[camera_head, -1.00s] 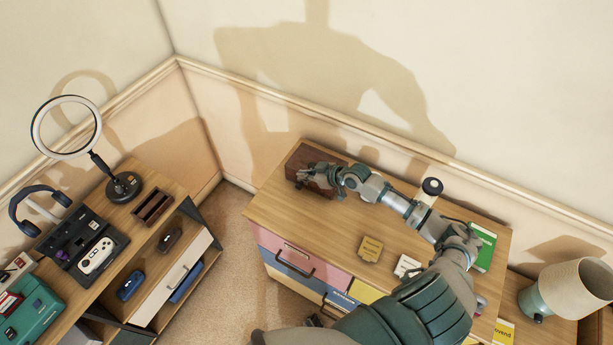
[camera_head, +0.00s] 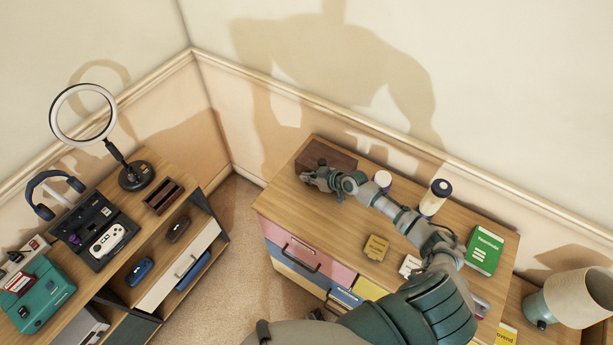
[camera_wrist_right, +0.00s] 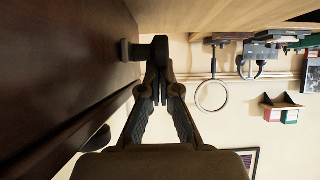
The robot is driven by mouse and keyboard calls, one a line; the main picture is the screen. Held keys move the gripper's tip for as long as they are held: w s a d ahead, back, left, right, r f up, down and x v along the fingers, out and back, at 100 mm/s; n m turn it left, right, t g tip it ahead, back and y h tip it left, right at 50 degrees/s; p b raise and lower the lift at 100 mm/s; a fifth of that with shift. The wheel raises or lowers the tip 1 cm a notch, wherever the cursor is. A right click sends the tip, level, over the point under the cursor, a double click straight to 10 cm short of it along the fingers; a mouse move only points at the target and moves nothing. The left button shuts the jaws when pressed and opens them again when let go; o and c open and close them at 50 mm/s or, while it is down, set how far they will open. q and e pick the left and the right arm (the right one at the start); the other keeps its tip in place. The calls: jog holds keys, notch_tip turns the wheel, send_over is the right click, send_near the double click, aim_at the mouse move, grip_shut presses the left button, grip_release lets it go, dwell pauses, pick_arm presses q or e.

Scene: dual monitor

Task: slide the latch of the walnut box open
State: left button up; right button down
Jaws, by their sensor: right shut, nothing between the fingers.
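The walnut box (camera_head: 328,156) is dark brown and sits at the far left end of the wooden desk in the head view. It fills the left of the right wrist view (camera_wrist_right: 60,60). My right gripper (camera_head: 306,177) is at the box's near side. In the wrist view its fingertips (camera_wrist_right: 157,78) are shut and empty, right by the knob; I cannot tell if they touch it. My left gripper is not in view.
A shelf with a ring light (camera_head: 84,115) stands at left. Open floor lies between the two.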

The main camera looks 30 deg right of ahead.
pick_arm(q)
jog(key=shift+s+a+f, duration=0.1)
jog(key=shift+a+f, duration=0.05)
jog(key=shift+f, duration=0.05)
pick_arm(e)
jog(key=shift+s+d+f, duration=0.1)
jog(key=shift+s+d, duration=0.2)
jog(key=shift+s, duration=0.3)
jog(key=shift+s+d+r, duration=0.1)
jog(key=shift+s+d, duration=0.25)
jog(key=shift+s, duration=0.3)
jog(key=shift+s+d+f, duration=0.1)
jog(key=shift+s+d, duration=0.2)
jog(key=shift+s, duration=0.3)
